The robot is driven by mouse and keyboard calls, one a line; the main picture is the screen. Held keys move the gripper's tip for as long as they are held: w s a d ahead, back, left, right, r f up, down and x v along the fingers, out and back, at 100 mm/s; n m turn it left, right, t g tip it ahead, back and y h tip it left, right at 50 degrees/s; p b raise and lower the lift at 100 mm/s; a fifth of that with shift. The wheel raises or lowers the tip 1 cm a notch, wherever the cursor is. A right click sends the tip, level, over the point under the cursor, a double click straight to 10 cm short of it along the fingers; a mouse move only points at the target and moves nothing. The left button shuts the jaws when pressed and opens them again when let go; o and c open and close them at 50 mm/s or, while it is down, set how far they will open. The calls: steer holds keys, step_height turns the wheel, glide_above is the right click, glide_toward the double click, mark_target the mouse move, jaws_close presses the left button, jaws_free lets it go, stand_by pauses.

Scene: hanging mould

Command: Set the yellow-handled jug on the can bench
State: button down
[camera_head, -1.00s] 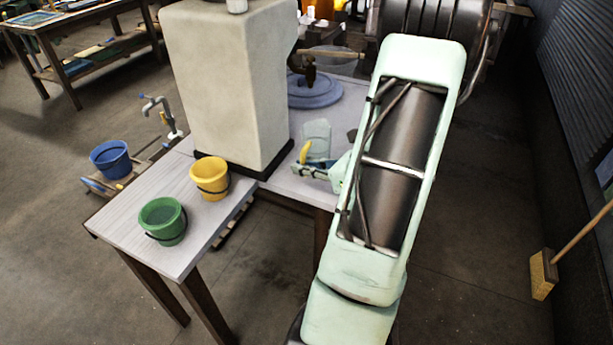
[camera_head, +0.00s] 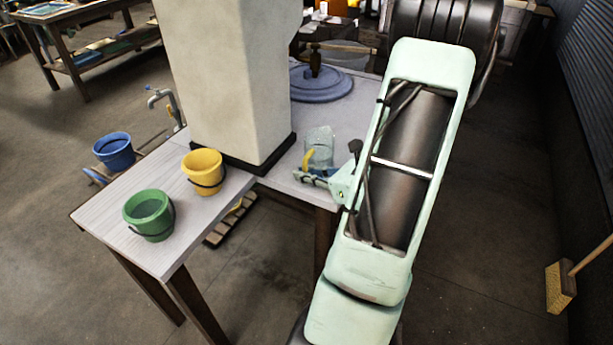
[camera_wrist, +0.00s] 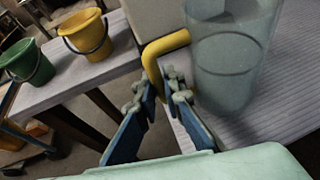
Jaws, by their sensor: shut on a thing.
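The clear jug (camera_head: 321,143) with a yellow handle (camera_head: 308,160) is at the right part of the pale table, beside the pillar. In the wrist view the jug (camera_wrist: 232,65) looks near upright over the ribbed pale top. I cannot tell if its base touches that top. My gripper (camera_wrist: 158,84) is shut on the lower end of the yellow handle (camera_wrist: 165,45). In the head view my gripper (camera_head: 315,177) is just in front of the jug, low at the table edge. No bench is clearly marked as the can bench.
A thick pale pillar (camera_head: 228,80) stands at the table (camera_head: 118,218). A yellow bucket (camera_head: 204,173) and a green bucket (camera_head: 149,215) stand on its left part. A blue round lid (camera_head: 320,84) lies behind the jug. A broom (camera_head: 560,286) leans at right.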

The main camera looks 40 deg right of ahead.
steer(key=shift+f, duration=0.1)
steer(key=c, duration=2)
jaws_free()
steer(key=shift+a, duration=0.1)
steer(key=shift+c, duration=0.2)
steer(key=shift+r, duration=0.25)
steer(key=p+v, duration=0.1)
steer(key=v, duration=1.1)
